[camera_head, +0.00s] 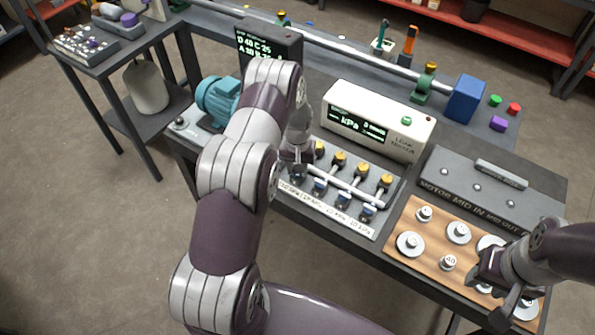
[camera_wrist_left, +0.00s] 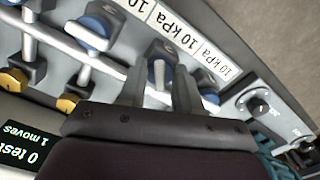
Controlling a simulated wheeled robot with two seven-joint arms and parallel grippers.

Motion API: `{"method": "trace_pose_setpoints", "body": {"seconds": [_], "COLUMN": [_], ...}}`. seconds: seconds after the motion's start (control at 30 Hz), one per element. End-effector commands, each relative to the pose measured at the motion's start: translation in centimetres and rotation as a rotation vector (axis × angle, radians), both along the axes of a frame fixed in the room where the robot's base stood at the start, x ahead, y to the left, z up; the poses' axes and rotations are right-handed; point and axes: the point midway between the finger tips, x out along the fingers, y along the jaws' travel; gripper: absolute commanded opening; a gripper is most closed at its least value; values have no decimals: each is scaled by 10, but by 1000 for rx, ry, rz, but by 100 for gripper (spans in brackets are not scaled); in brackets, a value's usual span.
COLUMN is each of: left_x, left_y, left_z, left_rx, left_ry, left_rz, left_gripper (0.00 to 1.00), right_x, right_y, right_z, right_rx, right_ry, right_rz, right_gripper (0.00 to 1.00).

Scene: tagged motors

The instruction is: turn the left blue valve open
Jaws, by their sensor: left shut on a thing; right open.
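In the left wrist view, the left gripper's two fingers (camera_wrist_left: 160,98) are closed around the pale handle of a blue valve (camera_wrist_left: 156,72). One blue valve (camera_wrist_left: 207,96) shows to the right of the fingers and another (camera_wrist_left: 95,30) to the left. My right gripper (camera_head: 495,300) is open over the wooden board.
Yellow-topped fittings (camera_head: 362,170) stand behind the valves. A white kPa meter (camera_head: 378,118) is behind them, and a teal motor (camera_head: 216,97) is to the left. The wooden board (camera_head: 425,262) with several metal weights lies right, before a grey motor fixture (camera_head: 455,190).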

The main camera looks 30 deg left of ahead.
Motion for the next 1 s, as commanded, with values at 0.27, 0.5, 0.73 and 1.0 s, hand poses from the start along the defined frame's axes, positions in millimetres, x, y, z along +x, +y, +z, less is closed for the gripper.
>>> {"method": "trace_pose_setpoints", "body": {"seconds": [0.27, 0.5, 0.73, 1.0], "left_x": [0, 0, 0, 0], "left_y": [0, 0, 0, 0], "left_z": [-3, -2, -2, -1], "left_rx": [0, 0, 0, 0], "left_ry": [0, 1, 1, 1], "left_rz": [-252, -437, -557, -623], "left_gripper": [3, 3, 3, 3], "right_x": [0, 0, 0, 0], "right_y": [0, 0, 0, 0], "right_z": [-19, -28, -33, -35], "right_rx": [0, 0, 0, 0], "right_ry": [0, 0, 0, 0], "right_rz": [0, 0, 0, 0], "right_gripper": [43, 43, 43, 43]}}
